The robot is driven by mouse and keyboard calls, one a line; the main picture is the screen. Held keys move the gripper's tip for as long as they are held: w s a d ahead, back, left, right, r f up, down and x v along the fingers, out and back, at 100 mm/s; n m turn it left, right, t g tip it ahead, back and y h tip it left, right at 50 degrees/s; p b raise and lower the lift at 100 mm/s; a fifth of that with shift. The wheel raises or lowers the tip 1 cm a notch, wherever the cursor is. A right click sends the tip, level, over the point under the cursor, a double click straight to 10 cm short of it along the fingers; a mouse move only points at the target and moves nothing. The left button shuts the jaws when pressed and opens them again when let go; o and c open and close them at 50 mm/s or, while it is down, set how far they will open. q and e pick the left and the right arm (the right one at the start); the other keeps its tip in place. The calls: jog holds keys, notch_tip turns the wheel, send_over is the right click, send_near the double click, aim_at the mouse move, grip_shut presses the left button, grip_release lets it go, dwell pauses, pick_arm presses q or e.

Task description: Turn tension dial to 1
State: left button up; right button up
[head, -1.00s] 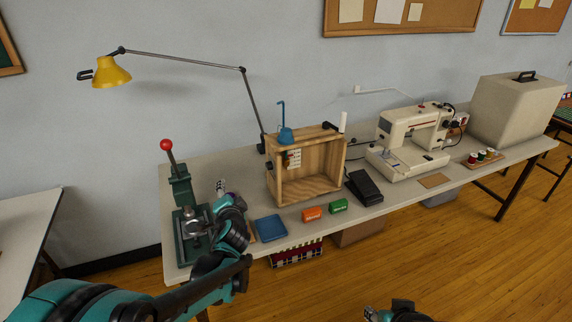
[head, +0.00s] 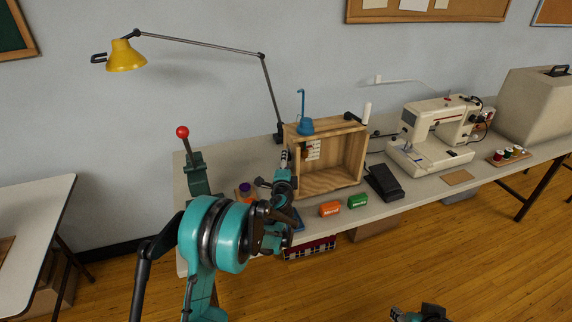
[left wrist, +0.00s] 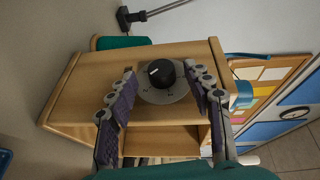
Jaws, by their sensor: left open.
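The tension dial (left wrist: 161,73) is a round black knob with a white pointer line, on a grey round plate (left wrist: 150,96) fixed to a side of the wooden box (head: 325,184). The pointer line slants to the upper left; the plate's small marks are too small to read. My left gripper (left wrist: 159,84) is open, one finger on each side of the dial, with gaps visible between fingers and knob. In the head view my left gripper (head: 284,163) is at the box's left side, and the dial is hidden. My right gripper (head: 425,312) is partly cut off at the bottom edge.
A blue hooked piece (head: 305,125) stands on the box. A green press with a red knob (head: 183,132) stands left, a yellow lamp (head: 126,57) above.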

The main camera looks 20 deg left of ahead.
pick_arm(q)
jog(key=shift+w+a, duration=0.15)
jog(key=shift+w, duration=0.3)
jog(key=c, duration=1.2)
jog(key=shift+o, duration=0.2)
jog(key=shift+r, duration=0.1)
jog(key=shift+w+a+r+n+g+h+p, duration=0.25)
jog(key=shift+n+g+h+p, duration=0.45)
jog(key=shift+g+p, duration=1.45)
jog(key=shift+w+a+r+n+g+h+p, duration=0.15)
jog(key=shift+r+n+g+h+p, duration=0.3)
jog(key=shift+g+h+p, duration=1.15)
jog(key=shift+w+a+r+n+g+h+p, duration=0.1)
jog(key=shift+w+r+n+g+h+p, duration=0.3)
jog(key=shift+g+p, duration=2.3)
jog(key=shift+s+f+n+t+p, duration=0.2)
jog(key=shift+s+n+t+p, duration=0.05)
jog(key=shift+t+p, duration=0.35)
